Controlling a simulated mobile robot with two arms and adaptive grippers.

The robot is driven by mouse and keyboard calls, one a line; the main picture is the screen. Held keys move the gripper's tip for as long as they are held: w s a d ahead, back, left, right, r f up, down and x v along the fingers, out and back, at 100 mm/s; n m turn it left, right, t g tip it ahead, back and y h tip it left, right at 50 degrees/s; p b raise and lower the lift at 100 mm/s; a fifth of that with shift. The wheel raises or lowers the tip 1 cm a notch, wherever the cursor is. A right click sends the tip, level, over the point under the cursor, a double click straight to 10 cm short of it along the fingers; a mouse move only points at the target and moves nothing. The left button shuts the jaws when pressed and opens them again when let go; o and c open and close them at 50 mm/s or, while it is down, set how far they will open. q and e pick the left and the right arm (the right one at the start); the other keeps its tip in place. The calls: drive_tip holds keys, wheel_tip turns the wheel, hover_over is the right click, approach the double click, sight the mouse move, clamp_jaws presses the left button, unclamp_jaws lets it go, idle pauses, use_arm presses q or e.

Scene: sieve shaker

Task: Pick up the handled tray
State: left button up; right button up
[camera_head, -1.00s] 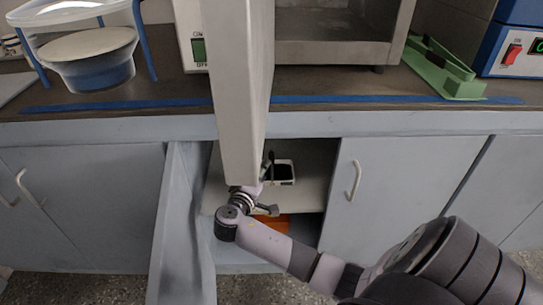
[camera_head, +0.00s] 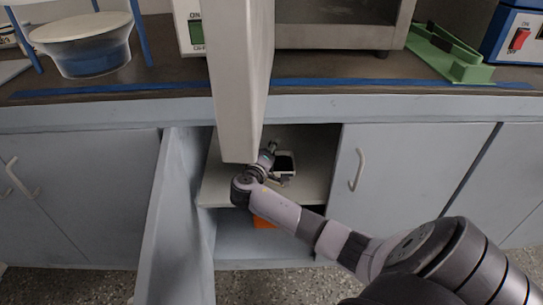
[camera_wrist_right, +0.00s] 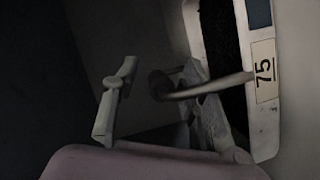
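The handled tray (camera_head: 293,165) is a small white-rimmed tray with dark contents on the upper shelf of the open cabinet. In the right wrist view its white wall (camera_wrist_right: 265,130) bears a "75" label at the right. Its bar-like handle (camera_wrist_right: 225,84) sticks out leftward. My right gripper (camera_head: 276,163) is beside the tray in the cabinet. In the wrist view my right gripper (camera_wrist_right: 160,105) is open, with the handle's rounded end between its fingers. The right finger is close to the handle; contact cannot be told. My left gripper is not in view.
The open cabinet door (camera_head: 176,220) stands left of my arm. A pale upright panel (camera_head: 238,80) hangs close above my wrist. An orange item (camera_head: 263,222) lies below the shelf (camera_head: 315,185). A green holder (camera_head: 450,55) and a bowl (camera_head: 92,50) are on the counter.

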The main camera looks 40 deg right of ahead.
drive_tip(key=shift+c, duration=0.6)
clamp_jaws()
